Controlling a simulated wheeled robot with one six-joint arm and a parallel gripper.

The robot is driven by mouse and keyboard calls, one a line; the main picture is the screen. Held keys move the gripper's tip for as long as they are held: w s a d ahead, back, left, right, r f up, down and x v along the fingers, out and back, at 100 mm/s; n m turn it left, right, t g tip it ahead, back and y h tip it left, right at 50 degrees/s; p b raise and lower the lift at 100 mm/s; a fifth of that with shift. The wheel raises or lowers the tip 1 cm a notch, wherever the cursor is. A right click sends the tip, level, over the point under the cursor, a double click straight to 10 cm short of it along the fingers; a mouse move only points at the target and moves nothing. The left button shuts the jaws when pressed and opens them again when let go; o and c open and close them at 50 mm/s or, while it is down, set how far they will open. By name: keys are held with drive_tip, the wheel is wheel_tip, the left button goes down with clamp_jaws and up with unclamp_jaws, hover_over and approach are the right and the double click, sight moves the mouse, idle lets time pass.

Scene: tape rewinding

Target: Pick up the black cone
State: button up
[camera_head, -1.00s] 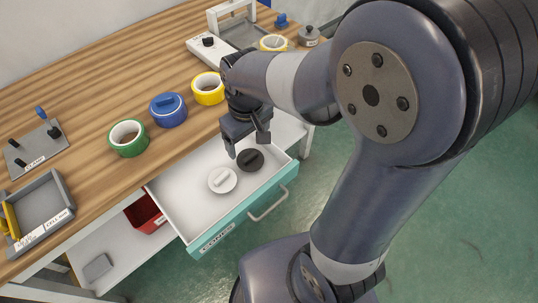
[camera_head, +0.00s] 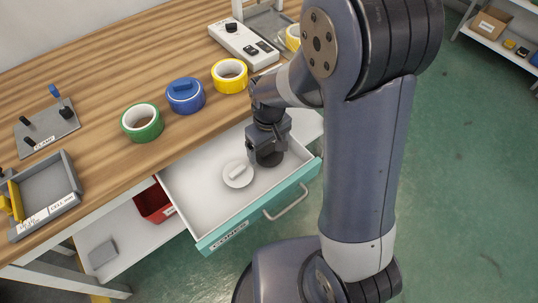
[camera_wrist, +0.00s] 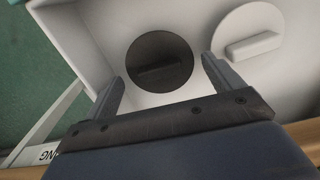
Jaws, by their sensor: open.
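The black cone (camera_wrist: 160,54) is a dark disc with a raised bar handle, lying in the open white drawer (camera_head: 190,197). In the head view, my gripper hides most of it. My gripper (camera_wrist: 163,72) is open and empty, pointing down into the drawer above the black cone. In the wrist view, its two fingers stand on either side of the cone's handle, near the disc's lower edge. In the head view, my gripper (camera_head: 265,163) is low in the drawer. The white cone (camera_head: 238,174) lies beside it to the left, and also shows in the wrist view (camera_wrist: 250,42).
The drawer's teal front (camera_head: 262,205) with its handle faces the floor side. On the wooden table stand a green tape roll (camera_head: 142,122), a blue tape roll (camera_head: 185,96) and a yellow tape roll (camera_head: 229,76). A red bin (camera_head: 153,204) sits under the table.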

wheel_tip(320, 180, down, 2)
drive_tip(key=shift+f, duration=0.1)
drive_tip(key=c, duration=0.8)
